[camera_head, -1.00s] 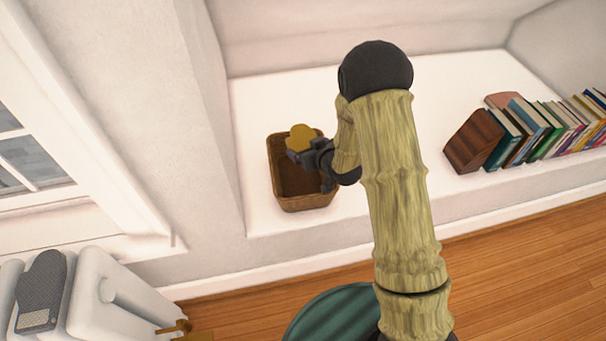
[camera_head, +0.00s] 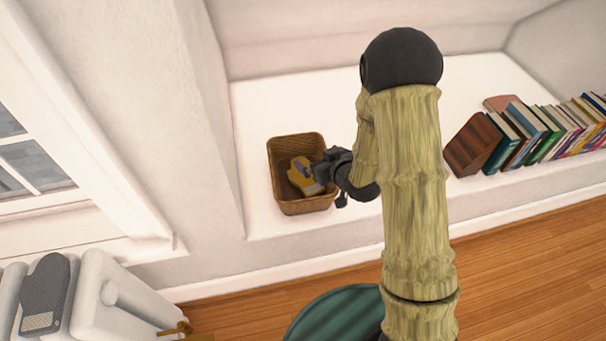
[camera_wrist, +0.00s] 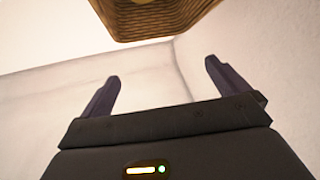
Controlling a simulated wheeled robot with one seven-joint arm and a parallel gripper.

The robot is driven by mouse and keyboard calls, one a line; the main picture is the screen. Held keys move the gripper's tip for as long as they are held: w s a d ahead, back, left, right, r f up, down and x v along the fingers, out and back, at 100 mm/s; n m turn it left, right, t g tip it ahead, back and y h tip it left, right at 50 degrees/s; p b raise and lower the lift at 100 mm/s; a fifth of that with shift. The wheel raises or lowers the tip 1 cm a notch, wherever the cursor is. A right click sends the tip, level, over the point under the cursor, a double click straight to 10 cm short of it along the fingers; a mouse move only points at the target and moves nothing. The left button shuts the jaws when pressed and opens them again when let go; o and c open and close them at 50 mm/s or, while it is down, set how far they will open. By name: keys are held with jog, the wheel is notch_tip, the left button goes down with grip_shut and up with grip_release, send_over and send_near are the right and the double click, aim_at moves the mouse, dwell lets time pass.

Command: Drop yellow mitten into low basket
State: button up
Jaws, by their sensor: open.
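The yellow mitten (camera_head: 302,176) lies inside the low brown wicker basket (camera_head: 285,147), which stands on the white ledge in the head view. Part of the mitten is hidden behind my gripper. My gripper (camera_head: 328,180) is at the basket's right side, apart from the mitten as far as I can see. In the wrist view my gripper (camera_wrist: 162,85) has its two dark fingers spread wide with nothing between them. The wrist view also shows the basket's woven side (camera_wrist: 150,22) at the top edge, beyond the fingertips.
A row of books (camera_head: 535,130) leans on the ledge at the right. A grey mitten (camera_head: 45,290) lies on the white radiator (camera_head: 110,310) at the lower left. The ledge (camera_head: 255,110) around the basket is bare. A dark green round thing (camera_head: 330,315) is at the bottom.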

jog(key=p+v, duration=0.5)
jog(key=v, duration=0.2)
jog(key=shift+r, duration=0.35)
jog(key=p, duration=0.4)
jog(key=shift+s+d+r+p, duration=0.25)
jog(key=shift+s+d+p, duration=0.05)
jog(key=shift+s+p, duration=0.05)
jog(key=shift+s+d+p, duration=0.1)
jog(key=shift+s+p, duration=0.05)
jog(key=shift+p, duration=0.75)
jog(key=p, duration=0.2)
jog(key=s+p, duration=0.1)
jog(key=p, duration=0.1)
jog(key=shift+s+d+r, duration=0.15)
jog(key=shift+d+r, duration=0.05)
jog(key=shift+d, duration=0.1)
jog(key=shift+f, duration=0.1)
